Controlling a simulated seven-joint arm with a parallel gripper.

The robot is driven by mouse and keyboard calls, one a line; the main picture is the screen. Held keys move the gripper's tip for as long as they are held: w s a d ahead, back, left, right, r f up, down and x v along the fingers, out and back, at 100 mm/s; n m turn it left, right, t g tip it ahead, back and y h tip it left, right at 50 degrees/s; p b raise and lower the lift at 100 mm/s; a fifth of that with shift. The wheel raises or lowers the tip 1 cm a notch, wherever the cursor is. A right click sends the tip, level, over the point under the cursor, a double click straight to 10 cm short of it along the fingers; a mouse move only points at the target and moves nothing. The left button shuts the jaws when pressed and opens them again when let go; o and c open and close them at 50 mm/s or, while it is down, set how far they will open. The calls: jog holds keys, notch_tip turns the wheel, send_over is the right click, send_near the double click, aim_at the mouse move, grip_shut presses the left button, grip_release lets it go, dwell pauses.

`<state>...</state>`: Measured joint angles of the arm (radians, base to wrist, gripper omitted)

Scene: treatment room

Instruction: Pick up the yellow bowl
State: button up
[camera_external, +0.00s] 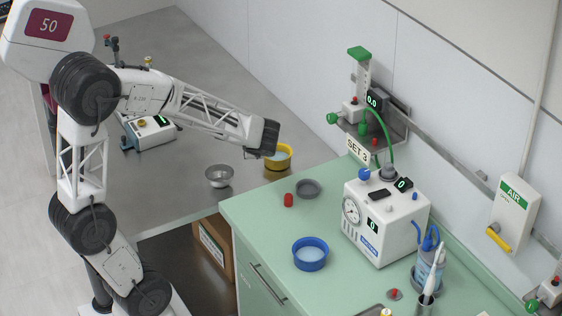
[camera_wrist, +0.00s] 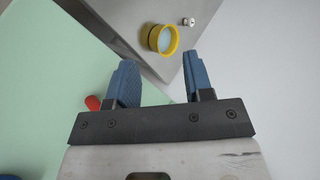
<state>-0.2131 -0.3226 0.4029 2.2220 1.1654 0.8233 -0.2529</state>
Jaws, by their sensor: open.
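The yellow bowl (camera_external: 279,165) with pale blue contents sits on the grey steel table, just past the left end of the green counter. My arm reaches over the table from the left, and its end partly covers the bowl's left side in the external view. In the wrist view my gripper (camera_wrist: 161,72) has its two blue fingers spread apart with nothing between them. The yellow bowl (camera_wrist: 150,39) shows there ahead of the fingertips, in the gap between them and apart from both. The fingers are hard to make out in the external view.
The green counter (camera_external: 262,215) holds a red object (camera_external: 288,200), a grey dish (camera_external: 308,189), a blue bowl (camera_external: 310,258) and a white device (camera_external: 385,220). A wall rises behind.

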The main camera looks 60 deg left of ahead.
jog(key=w+a+f+m+t+y, duration=0.2)
jog(key=w+a+f+m, duration=0.5)
jog(key=w+a+f, duration=0.5)
jog(key=shift+w+a+f+t, duration=0.15)
jog(key=shift+a+f+t, duration=0.2)
jog(key=shift+t, duration=0.35)
jog(key=shift+f, duration=1.7)
jog(key=shift+f, duration=0.1)
jog(key=shift+f, duration=1.55)
jog(key=shift+w+a+f, duration=0.1)
jog(key=shift+a+f, duration=0.1)
jog(key=shift+f, duration=0.05)
jog(key=shift+x, duration=1.2)
